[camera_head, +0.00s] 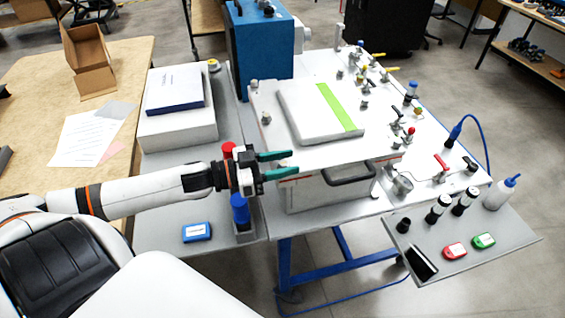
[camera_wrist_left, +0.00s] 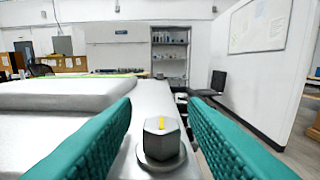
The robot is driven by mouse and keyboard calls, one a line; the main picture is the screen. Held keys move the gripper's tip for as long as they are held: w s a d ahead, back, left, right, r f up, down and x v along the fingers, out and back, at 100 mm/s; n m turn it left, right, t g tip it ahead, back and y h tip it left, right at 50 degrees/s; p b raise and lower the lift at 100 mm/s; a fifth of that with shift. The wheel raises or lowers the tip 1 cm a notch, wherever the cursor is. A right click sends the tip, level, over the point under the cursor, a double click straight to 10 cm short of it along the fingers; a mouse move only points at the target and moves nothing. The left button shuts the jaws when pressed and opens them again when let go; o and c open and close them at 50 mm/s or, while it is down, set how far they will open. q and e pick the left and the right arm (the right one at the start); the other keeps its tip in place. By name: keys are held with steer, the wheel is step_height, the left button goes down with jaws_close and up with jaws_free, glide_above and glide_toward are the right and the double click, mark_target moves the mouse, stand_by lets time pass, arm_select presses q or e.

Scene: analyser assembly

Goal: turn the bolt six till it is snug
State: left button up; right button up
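A grey hex-head bolt (camera_wrist_left: 161,138) with a yellow mark on top stands upright on a round washer-like base in the left wrist view. No number shows on it. My left gripper (camera_head: 288,163) is open at the front left corner of the white analyser lid (camera_head: 375,148) in the head view. Its teal fingers (camera_wrist_left: 160,106) are on either side of the bolt in the left wrist view, with a gap on each side. In the head view I cannot make out this bolt by the fingers. My right gripper is not in view.
A white pad with a green strip (camera_head: 300,110) lies on the lid. Other bolts (camera_head: 266,118) stand along the lid's edge. A blue bottle (camera_head: 239,208) and a red cap (camera_head: 228,149) are close to my left wrist. A grey shelf (camera_head: 480,262) with small items is at right.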

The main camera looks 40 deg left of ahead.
arm_select(q)
steer(key=shift+s+a+f, duration=0.1)
steer(key=shift+s+a, duration=0.15)
steer(key=shift+s, duration=0.05)
steer(key=p+v, duration=0.1)
steer(key=v, duration=1)
steer(key=shift+s+a, duration=0.1)
stand_by(0.5)
